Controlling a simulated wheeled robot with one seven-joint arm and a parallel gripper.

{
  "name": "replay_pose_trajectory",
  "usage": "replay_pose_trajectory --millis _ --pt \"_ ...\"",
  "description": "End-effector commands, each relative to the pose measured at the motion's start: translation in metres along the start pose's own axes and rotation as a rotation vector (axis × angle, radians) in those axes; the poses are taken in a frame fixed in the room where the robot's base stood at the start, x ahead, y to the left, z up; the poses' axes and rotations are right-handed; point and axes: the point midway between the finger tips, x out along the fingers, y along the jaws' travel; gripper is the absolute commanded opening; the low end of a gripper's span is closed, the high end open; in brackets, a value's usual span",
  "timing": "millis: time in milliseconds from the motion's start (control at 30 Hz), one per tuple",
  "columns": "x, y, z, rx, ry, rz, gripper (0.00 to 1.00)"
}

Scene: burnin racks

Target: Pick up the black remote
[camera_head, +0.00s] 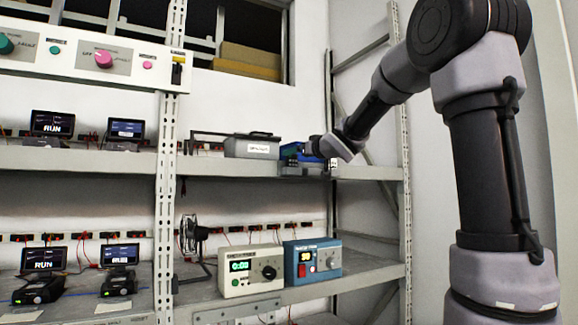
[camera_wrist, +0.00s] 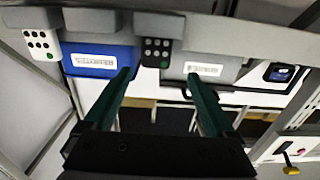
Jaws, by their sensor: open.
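The black remote (camera_wrist: 156,52) shows in the wrist view, upright at the shelf edge between a blue box and a grey box. It has pale dots and one green button. My gripper (camera_wrist: 159,76) is open and empty. Its two green fingers point toward the remote, one to either side of it in the picture. I cannot tell how far the fingertips are from it.
A white remote (camera_wrist: 40,45) stands left of the blue box (camera_wrist: 98,62) in the wrist view. The grey box (camera_wrist: 208,66) is to the right. In the head view, the upper shelf (camera_head: 100,160) and a perforated post (camera_head: 168,200) are close by. Two instruments (camera_head: 251,270) stand below.

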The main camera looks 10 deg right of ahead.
Motion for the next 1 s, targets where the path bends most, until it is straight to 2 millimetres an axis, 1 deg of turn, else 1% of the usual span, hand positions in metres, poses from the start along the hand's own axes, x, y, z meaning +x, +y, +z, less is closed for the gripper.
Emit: replay_pose_trajectory --millis 33,233,400,500,600,800,833,867,900,967,1000 --pt "0.006 0.001 0.0 0.003 0.0 0.001 0.9" --pt "0.021 0.002 0.001 0.003 -0.001 0.001 0.9" --pt "0.047 0.006 0.003 0.003 -0.001 0.001 0.9" --pt "0.059 0.005 0.002 0.003 -0.001 0.001 0.9" --pt "0.065 0.005 0.002 0.002 0.0 0.002 0.9" --pt "0.065 0.005 0.002 0.001 0.0 0.002 0.9" --pt "0.065 0.005 0.002 0.001 0.0 0.002 0.86" --pt "0.065 0.005 0.002 0.001 0.0 0.002 0.75" --pt "0.065 0.005 0.002 0.001 0.0 0.002 0.59" --pt "0.065 0.005 0.002 0.001 0.0 0.002 0.36" --pt "0.065 0.005 0.002 0.001 0.0 0.002 0.21"
